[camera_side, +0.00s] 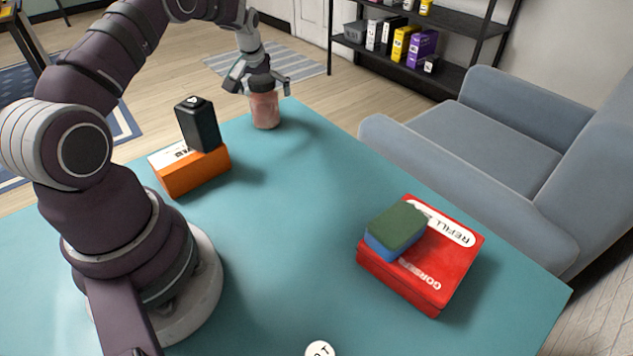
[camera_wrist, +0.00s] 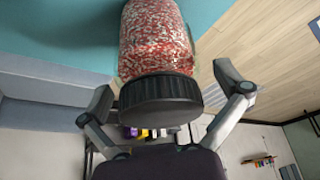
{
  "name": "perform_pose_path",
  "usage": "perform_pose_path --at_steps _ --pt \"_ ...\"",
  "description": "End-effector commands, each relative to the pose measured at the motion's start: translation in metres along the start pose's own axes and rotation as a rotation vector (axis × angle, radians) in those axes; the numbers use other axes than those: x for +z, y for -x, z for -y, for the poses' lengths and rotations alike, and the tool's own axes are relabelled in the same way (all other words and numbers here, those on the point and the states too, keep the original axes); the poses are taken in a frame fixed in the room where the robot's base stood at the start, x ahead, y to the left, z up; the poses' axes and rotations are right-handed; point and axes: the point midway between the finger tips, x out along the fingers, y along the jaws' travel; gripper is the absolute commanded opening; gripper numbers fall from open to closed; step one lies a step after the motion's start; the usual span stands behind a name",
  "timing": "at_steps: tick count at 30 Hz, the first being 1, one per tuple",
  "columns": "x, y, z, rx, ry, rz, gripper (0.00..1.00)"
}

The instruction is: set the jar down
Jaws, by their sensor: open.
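The jar (camera_side: 264,108) is clear with red and white contents and a black lid. It stands upright on the teal table near its far edge in the side view. In the wrist view the jar (camera_wrist: 155,40) fills the upper middle, with its black lid (camera_wrist: 160,100) towards me. My gripper (camera_side: 261,84) is at the lid's height, with its fingers on either side. In the wrist view my gripper (camera_wrist: 170,94) is open, and gaps show between the fingers and the lid.
An orange box (camera_side: 195,172) with a black container (camera_side: 198,124) on it stands left of the jar. A red box (camera_side: 425,265) with a green and blue sponge (camera_side: 396,230) on it lies at the right. A white round item (camera_side: 320,352) is at the front. The teal table's middle (camera_side: 290,220) is clear.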

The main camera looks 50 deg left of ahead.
Motion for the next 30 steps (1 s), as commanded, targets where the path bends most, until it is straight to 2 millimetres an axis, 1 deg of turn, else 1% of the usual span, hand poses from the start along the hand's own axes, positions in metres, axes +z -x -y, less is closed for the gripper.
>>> perform_pose_path --at_steps 5,8,11,15,18,21,24,26,29,30 --pt "-0.001 0.002 0.0 0.0 0.0 -0.001 0.98" --pt "-0.002 0.013 0.0 0.0 0.0 -0.003 0.98" --pt "-0.002 0.034 0.0 0.0 0.0 -0.003 0.98" --pt "-0.003 0.071 0.0 0.001 0.0 -0.006 0.98" --pt "-0.002 0.096 0.0 0.001 -0.001 -0.005 0.98" --pt "-0.002 0.112 0.0 0.001 -0.001 -0.004 0.98" --pt "-0.001 0.121 -0.001 0.001 -0.003 -0.002 0.98" --pt "0.001 0.13 -0.006 0.011 -0.018 -0.005 0.98" --pt "0.018 0.16 -0.027 0.056 -0.094 -0.016 0.98" --pt "0.031 0.177 -0.038 0.083 -0.143 -0.021 0.98"
